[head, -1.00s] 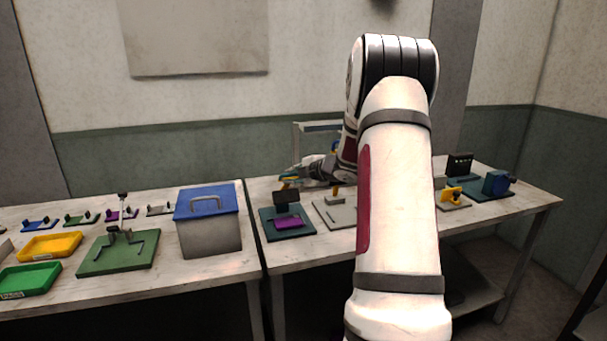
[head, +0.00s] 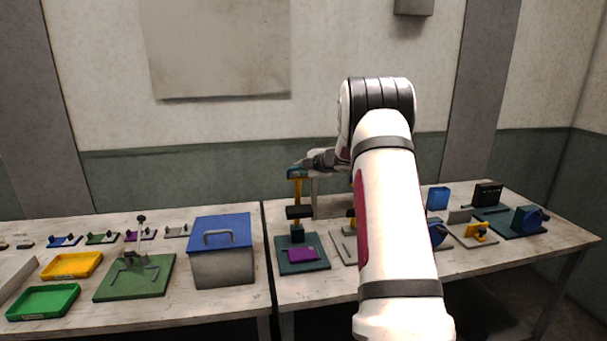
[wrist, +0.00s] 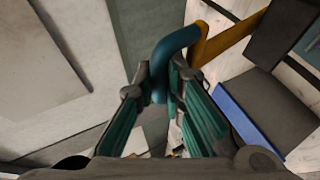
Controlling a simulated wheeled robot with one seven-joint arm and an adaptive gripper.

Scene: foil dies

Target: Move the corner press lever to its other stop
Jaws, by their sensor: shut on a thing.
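The corner press has a teal base (head: 306,267) with a purple plate (head: 303,253) and a dark head (head: 299,212), at the left end of the right bench in the head view. Its yellow lever (head: 297,190) stands about upright above the head, with a teal grip (head: 296,173) across its top. In the wrist view the teal grip (wrist: 178,46) joins the yellow lever (wrist: 230,38). My gripper (head: 304,168) is shut on the teal grip; its fingers (wrist: 160,82) lie on either side of it. My forearm hides part of the bench right of the press.
A grey box with a blue lid (head: 222,262) stands just left of the press, across the bench gap. A grey-based fixture (head: 343,247) is close on the right, partly behind my arm. Further right are a yellow clamp (head: 480,230) and a blue-and-teal device (head: 528,218).

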